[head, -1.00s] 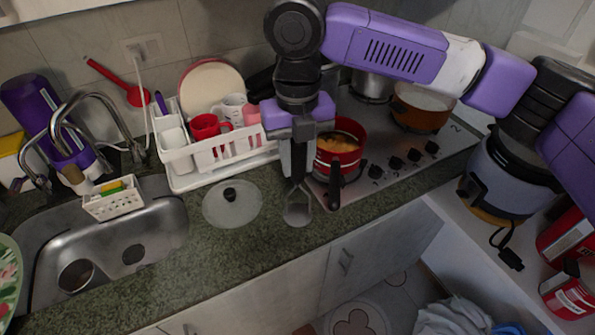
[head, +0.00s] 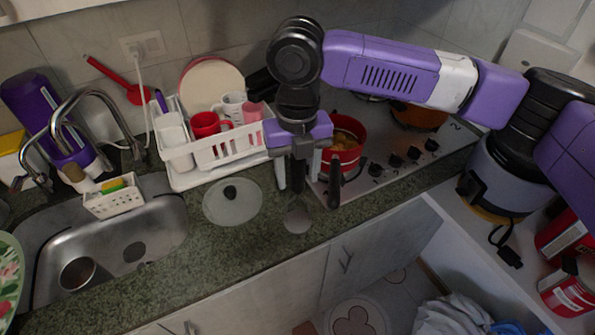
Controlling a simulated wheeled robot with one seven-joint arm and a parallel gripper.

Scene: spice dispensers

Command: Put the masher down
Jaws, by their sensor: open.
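The masher (head: 298,217) is a grey, long-handled tool with a broad rounded end. It is at the front part of the green-grey counter, between the glass lid and the red pot. My gripper (head: 298,182) points down over the masher's handle end. Its two fingers are spread, one on each side of the handle, with gaps between. The upper handle is partly hidden by my gripper. Whether the masher's whole length rests on the counter is hard to tell.
A glass lid (head: 232,202) lies left of the masher. A white dish rack (head: 222,152) stands behind it. A red pot (head: 343,150) with its dark handle pointing forward is close on the right, on the stove (head: 400,150). The sink (head: 150,228) is far left.

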